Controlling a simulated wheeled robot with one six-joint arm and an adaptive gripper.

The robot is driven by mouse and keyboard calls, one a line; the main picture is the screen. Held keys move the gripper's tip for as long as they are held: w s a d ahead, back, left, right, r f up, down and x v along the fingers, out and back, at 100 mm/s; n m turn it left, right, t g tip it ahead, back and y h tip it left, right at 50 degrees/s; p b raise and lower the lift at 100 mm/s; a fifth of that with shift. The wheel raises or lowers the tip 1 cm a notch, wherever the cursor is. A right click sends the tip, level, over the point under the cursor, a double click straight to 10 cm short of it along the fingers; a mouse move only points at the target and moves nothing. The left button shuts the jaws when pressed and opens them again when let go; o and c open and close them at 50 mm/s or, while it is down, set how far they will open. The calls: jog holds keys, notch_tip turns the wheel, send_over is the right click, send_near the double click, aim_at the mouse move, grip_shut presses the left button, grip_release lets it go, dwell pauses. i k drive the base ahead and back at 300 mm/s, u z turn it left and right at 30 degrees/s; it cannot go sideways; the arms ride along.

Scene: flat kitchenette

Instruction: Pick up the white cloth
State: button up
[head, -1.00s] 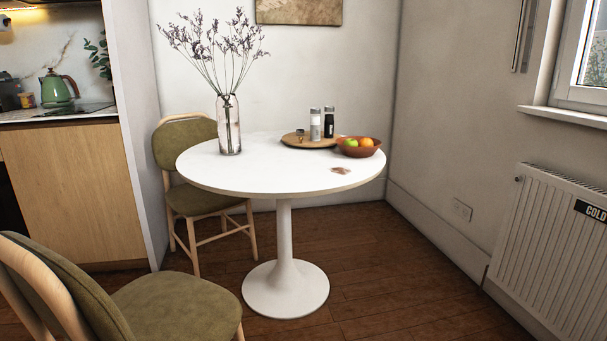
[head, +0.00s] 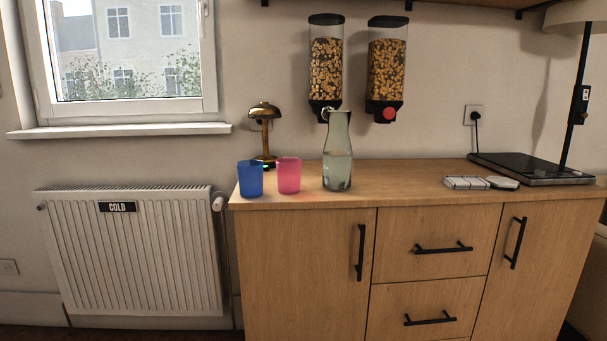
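A small flat whitish item with dark lines (head: 466,182) lies on the wooden counter in the head view, right of the middle. It may be the white cloth, folded, but it is too small to be sure. A small pale, rounded flat item (head: 502,183) lies just to its right, close beside it. My gripper is not in view.
The counter (head: 405,186) bears a blue cup (head: 250,180), a pink cup (head: 288,176), a glass carafe (head: 338,165), a brass lamp (head: 264,125) and a dark flat device (head: 530,170). Two cereal dispensers hang above. A radiator (head: 135,250) stands left. Bare counter lies right of the carafe.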

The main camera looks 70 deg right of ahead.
aim_at(453, 182)
jog(key=z, duration=3.35)
